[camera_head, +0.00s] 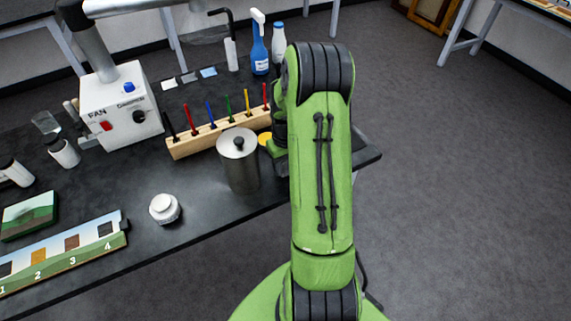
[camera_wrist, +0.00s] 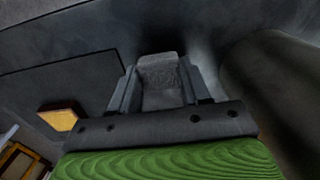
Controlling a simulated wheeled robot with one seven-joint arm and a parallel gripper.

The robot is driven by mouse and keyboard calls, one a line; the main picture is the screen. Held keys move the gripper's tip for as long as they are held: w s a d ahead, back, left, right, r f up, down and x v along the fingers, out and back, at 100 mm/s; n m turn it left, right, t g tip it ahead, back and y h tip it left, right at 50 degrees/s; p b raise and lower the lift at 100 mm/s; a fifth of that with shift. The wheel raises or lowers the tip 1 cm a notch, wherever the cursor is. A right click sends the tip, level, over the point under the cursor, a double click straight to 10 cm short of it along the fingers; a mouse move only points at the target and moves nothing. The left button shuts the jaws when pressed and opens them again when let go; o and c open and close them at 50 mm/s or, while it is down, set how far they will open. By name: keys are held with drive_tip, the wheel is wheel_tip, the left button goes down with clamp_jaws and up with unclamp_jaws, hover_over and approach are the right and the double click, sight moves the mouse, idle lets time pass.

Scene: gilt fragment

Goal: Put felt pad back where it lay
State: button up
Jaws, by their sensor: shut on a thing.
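My gripper (camera_wrist: 160,92) shows in the wrist view with its two dark fingers on either side of a grey, rough-faced piece, which looks like the felt pad (camera_wrist: 162,72). The gripper is shut on it. A dark surface lies beyond the pad; I cannot tell whether the pad touches it. In the head view my green arm reaches over the right end of the dark bench (camera_head: 215,215) and hides the gripper and the pad. A yellow disc (camera_head: 264,138) shows partly beside my arm.
A steel canister (camera_head: 239,165) stands close left of my arm, before a wooden rack (camera_head: 205,138) of coloured tools. A blue spray bottle (camera_head: 260,52) and a white bottle (camera_head: 278,42) stand behind. A white jar (camera_head: 164,208) and numbered sample board (camera_head: 65,255) are left.

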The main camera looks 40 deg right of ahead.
sight(286, 166)
drive_tip(key=shift+f, duration=0.15)
drive_tip(key=o, duration=0.9)
drive_tip(key=shift+o, duration=0.2)
wheel_tip(286, 166, up, 12)
drive_tip(key=p, duration=0.2)
drive_tip(key=shift+r, duration=0.2)
